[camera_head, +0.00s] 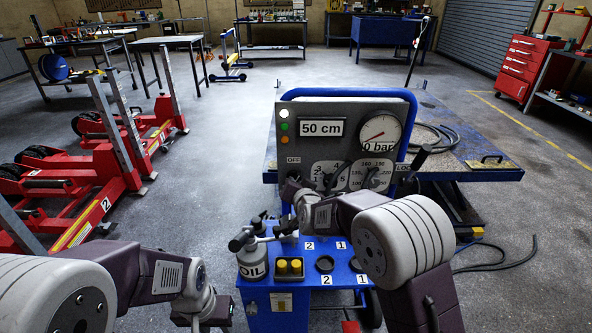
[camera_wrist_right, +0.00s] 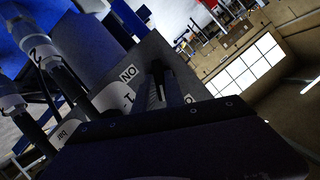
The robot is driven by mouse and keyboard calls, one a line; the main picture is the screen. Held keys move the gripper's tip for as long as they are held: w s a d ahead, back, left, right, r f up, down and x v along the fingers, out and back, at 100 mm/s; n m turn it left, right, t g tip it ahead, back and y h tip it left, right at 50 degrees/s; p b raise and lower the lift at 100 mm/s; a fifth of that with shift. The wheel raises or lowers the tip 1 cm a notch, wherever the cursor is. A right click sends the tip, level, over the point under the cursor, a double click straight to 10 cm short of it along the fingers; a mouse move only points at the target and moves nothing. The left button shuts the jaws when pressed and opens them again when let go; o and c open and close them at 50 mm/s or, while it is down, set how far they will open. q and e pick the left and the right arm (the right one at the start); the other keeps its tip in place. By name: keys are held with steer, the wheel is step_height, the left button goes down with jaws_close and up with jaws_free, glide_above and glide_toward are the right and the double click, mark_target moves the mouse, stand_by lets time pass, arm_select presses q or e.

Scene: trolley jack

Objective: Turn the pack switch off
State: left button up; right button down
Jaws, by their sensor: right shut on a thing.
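The grey control panel (camera_head: 345,112) stands on a blue cart, with an OFF label (camera_head: 293,160) at its left side. My right gripper (camera_head: 289,188) is at the panel just below that label, shut on the pack switch; gripper and wrist hide the switch in the head view. In the right wrist view, the dark jaws (camera_wrist_right: 159,85) meet the panel between an ON label (camera_wrist_right: 128,73) and another, mostly covered label. The top lamp (camera_head: 284,113) on the panel looks bright white. My left gripper (camera_head: 215,311) is low at the picture's bottom, away from the panel; its jaws are unclear.
The display reads 50 cm and the round gauge (camera_head: 380,133) 0 bar. More knobs sit right of my right gripper. Red jacks (camera_head: 75,205) stand left; a blue lift platform (camera_head: 470,150) is behind.

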steer(key=shift+a+n+h+p, duration=0.2)
steer(key=shift+n+h+p, duration=1.45)
steer(key=shift+p, duration=4.05)
steer(key=shift+n+y, duration=0.35)
steer(key=shift+n, duration=0.1)
steer(key=c, duration=1.4)
jaws_free()
steer(key=v, duration=0.9)
steer(key=shift+p, duration=0.35)
steer(key=shift+r, duration=0.15)
